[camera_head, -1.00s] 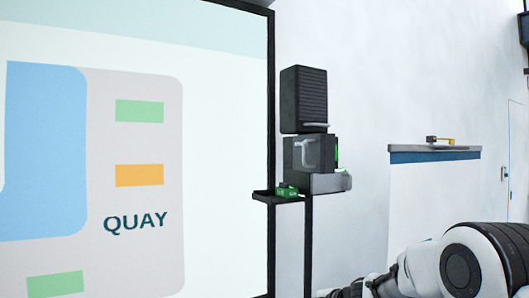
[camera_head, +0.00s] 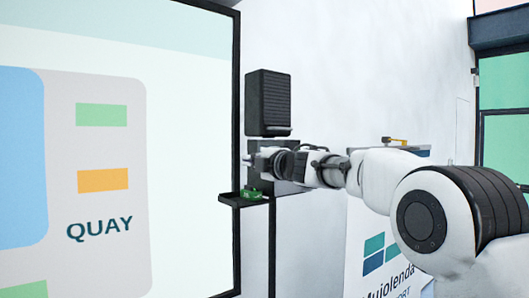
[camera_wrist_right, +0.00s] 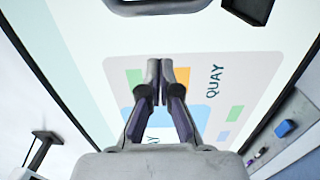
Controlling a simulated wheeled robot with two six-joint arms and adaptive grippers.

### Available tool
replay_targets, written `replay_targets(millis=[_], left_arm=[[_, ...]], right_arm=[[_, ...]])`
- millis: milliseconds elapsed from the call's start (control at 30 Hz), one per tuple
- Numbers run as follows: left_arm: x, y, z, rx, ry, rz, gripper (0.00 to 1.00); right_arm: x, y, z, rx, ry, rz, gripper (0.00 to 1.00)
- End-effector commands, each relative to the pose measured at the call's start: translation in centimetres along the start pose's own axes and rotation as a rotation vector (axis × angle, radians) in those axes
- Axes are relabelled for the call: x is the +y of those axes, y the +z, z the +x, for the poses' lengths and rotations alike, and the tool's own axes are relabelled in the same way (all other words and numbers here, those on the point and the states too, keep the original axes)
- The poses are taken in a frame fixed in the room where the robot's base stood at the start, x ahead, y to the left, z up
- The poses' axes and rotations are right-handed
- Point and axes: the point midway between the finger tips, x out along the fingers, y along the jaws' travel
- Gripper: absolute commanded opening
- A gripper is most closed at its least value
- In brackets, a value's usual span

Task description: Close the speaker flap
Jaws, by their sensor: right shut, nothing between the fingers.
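The speaker (camera_head: 268,98), a black box with a ribbed front, hangs on the wall right of the big screen. A grey bar handle (camera_head: 268,132) runs along its lower edge. I take the ribbed front to be the flap; how far it stands open I cannot tell. My right gripper (camera_head: 254,161) is just below the speaker, in front of a dark box. In the right wrist view its two fingertips (camera_wrist_right: 160,68) are together and empty. A dark rounded bar (camera_wrist_right: 155,8) crosses that view's top edge. My left gripper is not in view.
The dark box (camera_head: 292,187) under the speaker is mostly hidden by my right arm. A small black shelf (camera_head: 231,199) below carries a green item (camera_head: 250,193). The screen (camera_head: 190,110) fills the left. A white banner (camera_head: 375,240) stands behind my arm.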

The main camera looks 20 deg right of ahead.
Motion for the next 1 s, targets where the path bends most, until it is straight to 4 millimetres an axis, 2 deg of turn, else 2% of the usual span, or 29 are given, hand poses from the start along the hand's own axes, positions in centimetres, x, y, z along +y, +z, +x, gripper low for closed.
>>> replay_targets(millis=[33,100,300,1000], left_arm=[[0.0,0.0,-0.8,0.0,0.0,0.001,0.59],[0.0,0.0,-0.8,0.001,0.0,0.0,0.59],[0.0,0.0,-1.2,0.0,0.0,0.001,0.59],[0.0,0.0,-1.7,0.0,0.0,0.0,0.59]], right_arm=[[0.4,0.7,0.2,-0.002,0.0,0.003,0.0],[0.2,2.0,-0.4,-0.002,0.001,0.005,0.0],[0.0,3.7,-1.0,-0.001,-0.001,0.002,0.0],[0.1,4.2,-1.5,-0.001,-0.001,0.002,0.0]])
